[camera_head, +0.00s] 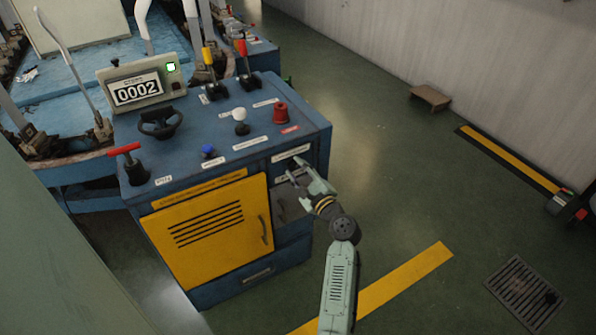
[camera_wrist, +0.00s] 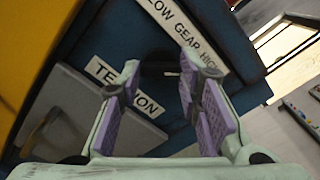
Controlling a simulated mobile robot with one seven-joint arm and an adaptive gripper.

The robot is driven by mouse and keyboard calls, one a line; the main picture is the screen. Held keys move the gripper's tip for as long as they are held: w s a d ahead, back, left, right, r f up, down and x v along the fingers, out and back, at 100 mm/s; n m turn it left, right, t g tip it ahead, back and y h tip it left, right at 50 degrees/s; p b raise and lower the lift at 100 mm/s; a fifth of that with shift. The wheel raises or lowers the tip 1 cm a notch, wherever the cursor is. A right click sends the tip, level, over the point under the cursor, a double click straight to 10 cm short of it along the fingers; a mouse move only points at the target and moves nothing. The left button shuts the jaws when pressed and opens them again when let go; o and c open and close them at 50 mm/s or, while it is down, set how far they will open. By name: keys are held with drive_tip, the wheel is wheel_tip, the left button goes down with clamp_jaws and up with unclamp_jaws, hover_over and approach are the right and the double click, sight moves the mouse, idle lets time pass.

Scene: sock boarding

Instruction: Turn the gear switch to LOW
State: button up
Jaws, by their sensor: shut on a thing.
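The gear switch is a dark round knob (camera_wrist: 160,70) on the blue front of the machine, beside a white label (camera_wrist: 183,38) reading "LOW GEAR HIGH". A small pale mark shows on the knob, but its exact setting is hard to read. My gripper (camera_wrist: 158,80) has its purple-padded fingers on both sides of the knob and is shut on it. In the head view my gripper (camera_head: 293,172) reaches the upper right part of the machine's front. There the fingers mostly hide the switch.
A "TENSION" label (camera_wrist: 124,87) sits beside the fingers. The yellow cabinet door (camera_head: 212,228) is left of my gripper. On the console top are a red knob (camera_head: 281,113), a white knob (camera_head: 240,120) and a counter (camera_head: 138,88) reading 0002.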

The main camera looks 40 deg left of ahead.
drive_tip(key=shift+f+n+b, duration=0.1)
drive_tip(key=shift+n+b, duration=0.2)
drive_tip(key=shift+b, duration=0.1)
drive_tip(key=shift+n+b, duration=8.2)
drive_tip(key=shift+n, duration=0.4)
drive_tip(key=o, duration=1.1)
drive_tip(key=shift+o, duration=0.2)
